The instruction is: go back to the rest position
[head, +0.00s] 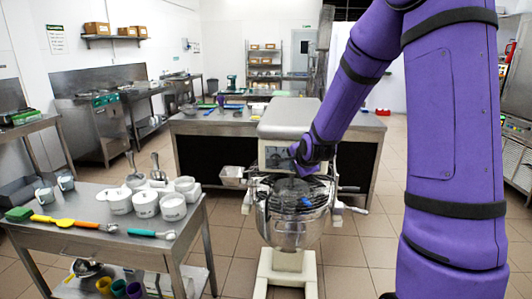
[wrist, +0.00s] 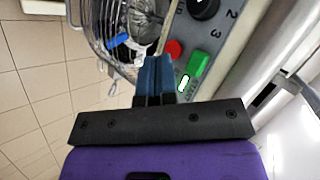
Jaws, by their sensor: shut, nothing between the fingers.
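My gripper (wrist: 154,75) is shut with nothing between its blue fingertips. In the wrist view the tips are close to the mixer's control panel, beside a green button (wrist: 199,63) and a red button (wrist: 174,49). I cannot tell whether they touch the panel. A black dial (wrist: 203,8) with numbers is above the buttons. In the head view my purple arm reaches from the right to the front of the large mixer (head: 290,118), and my gripper is hard to make out there. The mixer's wire guard and bowl (head: 291,232) are below the head.
A steel side table (head: 150,247) on the left holds white tubs (head: 145,203), scoops and brushes. A longer worktable (head: 345,120) stands behind the mixer. The wire guard (wrist: 112,40) is close to my fingers.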

